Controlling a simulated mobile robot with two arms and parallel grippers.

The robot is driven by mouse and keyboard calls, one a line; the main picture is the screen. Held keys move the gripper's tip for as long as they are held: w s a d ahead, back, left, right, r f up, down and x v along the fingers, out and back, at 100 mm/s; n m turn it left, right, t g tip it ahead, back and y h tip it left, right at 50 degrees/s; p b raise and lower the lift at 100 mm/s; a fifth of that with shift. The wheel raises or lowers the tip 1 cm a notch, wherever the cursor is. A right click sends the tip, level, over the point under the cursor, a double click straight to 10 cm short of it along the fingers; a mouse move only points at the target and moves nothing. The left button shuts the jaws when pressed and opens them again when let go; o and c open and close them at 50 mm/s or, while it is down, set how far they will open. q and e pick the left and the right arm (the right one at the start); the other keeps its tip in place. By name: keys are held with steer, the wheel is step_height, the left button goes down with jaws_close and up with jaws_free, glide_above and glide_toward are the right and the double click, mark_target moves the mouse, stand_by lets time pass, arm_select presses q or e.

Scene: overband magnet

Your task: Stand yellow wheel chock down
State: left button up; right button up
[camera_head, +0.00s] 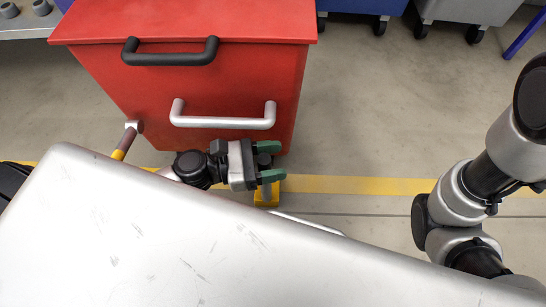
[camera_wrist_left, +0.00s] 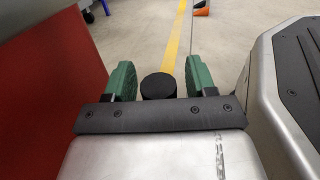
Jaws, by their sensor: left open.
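The yellow wheel chock (camera_head: 267,195) shows only in part in the head view, low beside the red cabinet and just below my left gripper. The rest of it is hidden. My left gripper (camera_head: 270,161) has its two green fingers apart. In the left wrist view, a black round-topped piece (camera_wrist_left: 158,86) stands between the open fingers. I cannot tell whether it belongs to the chock or whether the fingers touch it. My right arm shows at the right of the head view, but its gripper is out of view.
A red cabinet (camera_head: 200,95) with black and silver handles stands close beside my left gripper. A yellow floor line (camera_head: 360,185) runs across. The floor between cabinet and bins is clear.

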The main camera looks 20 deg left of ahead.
arm_select(q)
steer(key=p+v, duration=0.3)
steer(key=v, duration=0.4)
steer(key=shift+s+a, duration=0.15)
steer(key=shift+a, duration=0.05)
steer(key=shift+s+r, duration=0.1)
steer(key=shift+r, duration=0.05)
